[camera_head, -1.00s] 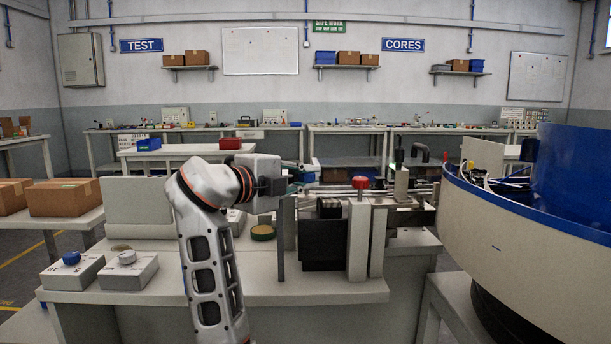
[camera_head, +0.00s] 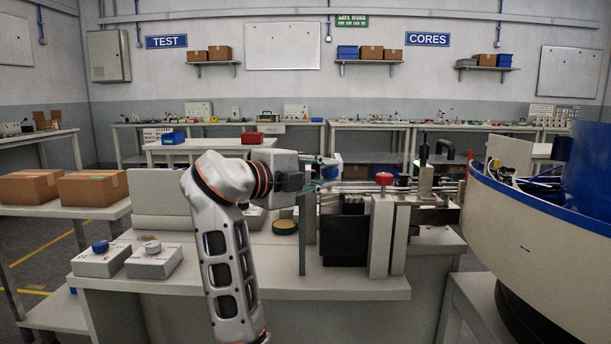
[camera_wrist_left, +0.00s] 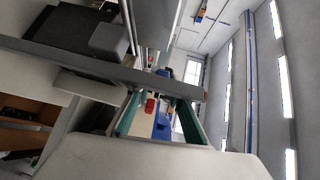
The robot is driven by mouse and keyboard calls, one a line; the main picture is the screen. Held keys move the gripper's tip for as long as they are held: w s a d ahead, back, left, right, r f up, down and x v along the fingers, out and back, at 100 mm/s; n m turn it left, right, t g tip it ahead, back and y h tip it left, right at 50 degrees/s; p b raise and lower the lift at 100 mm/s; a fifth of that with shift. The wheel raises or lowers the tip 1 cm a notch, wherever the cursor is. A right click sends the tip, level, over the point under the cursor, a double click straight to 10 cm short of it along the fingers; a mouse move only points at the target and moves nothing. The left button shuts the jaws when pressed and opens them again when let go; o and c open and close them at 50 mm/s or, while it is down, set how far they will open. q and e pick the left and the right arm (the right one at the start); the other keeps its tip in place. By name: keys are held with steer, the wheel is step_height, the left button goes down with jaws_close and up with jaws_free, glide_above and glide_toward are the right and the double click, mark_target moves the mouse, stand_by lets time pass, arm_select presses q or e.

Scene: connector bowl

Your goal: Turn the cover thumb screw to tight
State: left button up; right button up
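A red knob (camera_head: 384,179) tops a pale upright plate of the bench fixture (camera_head: 381,235). It is the only screw-like knob that I make out there; I cannot tell whether it is the cover thumb screw or how tight it is. My left gripper (camera_head: 324,178) reaches in from the left at about knob height, left of the red knob and apart from it. In the left wrist view its teal fingers (camera_wrist_left: 158,100) are spread wide, with nothing visibly gripped. A grey bar (camera_wrist_left: 100,68) crosses that view near the fingertips; contact cannot be told. My right gripper is out of view.
A grey post (camera_head: 302,235) and black block (camera_head: 345,238) stand below the left gripper. Two control boxes with a blue knob (camera_head: 100,246) and a pale knob (camera_head: 152,246) sit at the bench's left. A large blue-rimmed bowl (camera_head: 545,235) fills the right side.

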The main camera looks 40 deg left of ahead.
arm_select(q)
steer(key=s+r, duration=0.1)
steer(key=s, duration=0.9)
steer(key=shift+s+a, duration=0.15)
steer(key=shift+a, duration=0.3)
